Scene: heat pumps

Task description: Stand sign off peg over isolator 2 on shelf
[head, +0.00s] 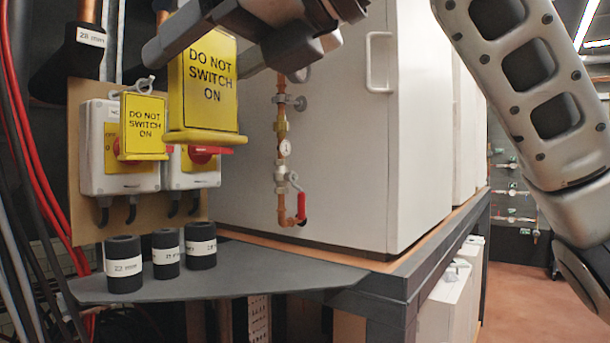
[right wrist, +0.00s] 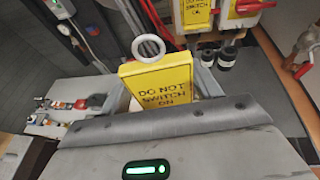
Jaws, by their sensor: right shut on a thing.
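My right gripper (head: 215,20) is shut on a yellow "DO NOT SWITCH ON" sign (head: 208,88), gripping it near its top. The sign is upright in the air, in front of the right-hand isolator (head: 193,178) and hiding much of it. In the right wrist view the held sign (right wrist: 162,88) has a pale ring at its top. The left-hand isolator (head: 95,175) carries another yellow sign (head: 143,128), hung by a ring. The isolator numbers are not readable. The dark grey shelf (head: 240,280) lies below. My left gripper is out of view.
Several black insulation sleeves (head: 124,275) with white labels stand on the shelf's left part. A copper pipe with a gauge and red-handled valve (head: 301,207) runs down beside the white cabinet (head: 345,150). The shelf's right part is clear.

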